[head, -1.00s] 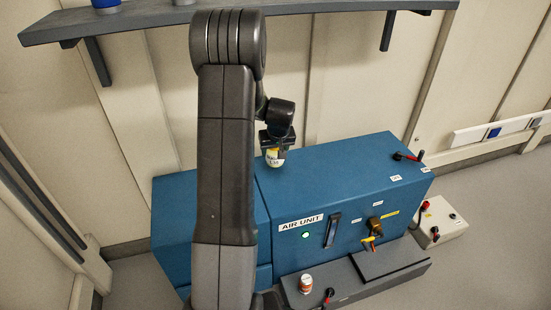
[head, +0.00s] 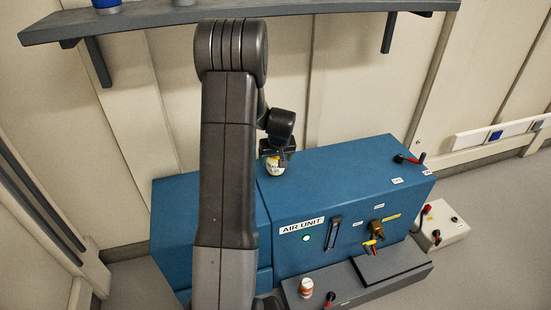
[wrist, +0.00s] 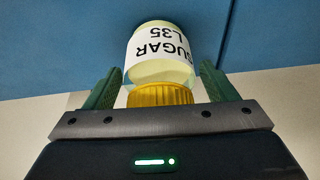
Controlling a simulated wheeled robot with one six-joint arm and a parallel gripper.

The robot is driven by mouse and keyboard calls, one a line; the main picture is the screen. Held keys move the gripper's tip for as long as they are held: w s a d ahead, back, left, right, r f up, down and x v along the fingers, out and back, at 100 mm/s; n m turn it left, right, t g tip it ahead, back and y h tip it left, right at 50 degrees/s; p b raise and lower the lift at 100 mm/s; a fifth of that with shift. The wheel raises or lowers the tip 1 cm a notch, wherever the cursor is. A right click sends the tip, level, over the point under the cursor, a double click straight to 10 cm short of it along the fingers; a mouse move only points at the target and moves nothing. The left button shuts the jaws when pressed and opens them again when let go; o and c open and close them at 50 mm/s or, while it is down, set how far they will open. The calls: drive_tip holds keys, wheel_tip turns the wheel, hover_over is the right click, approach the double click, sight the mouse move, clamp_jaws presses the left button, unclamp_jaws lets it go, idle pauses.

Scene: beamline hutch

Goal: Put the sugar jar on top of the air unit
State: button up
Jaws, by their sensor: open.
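The sugar jar (head: 275,167) is at the top of the blue air unit (head: 340,175), near its left back part, and appears to stand on it. In the wrist view the jar (wrist: 160,50) has a yellow lid and a white label reading SUGAR L35. My gripper (head: 277,153) is just above and around the jar. In the wrist view my gripper (wrist: 158,88) is open, with a green finger on each side of the lid and a gap on both sides. The jar's contact with the top is hard to see.
A red-handled lever (head: 410,159) lies at the right end of the unit's top. A small orange and white bottle (head: 306,287) stands on the grey ledge in front. A shelf (head: 300,10) hangs above at the back. The unit's top right of the jar is mostly clear.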

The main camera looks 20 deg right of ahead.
drive_tip(key=p+v, duration=0.3)
drive_tip(key=v, duration=0.9)
drive_tip(key=shift+r, duration=0.1)
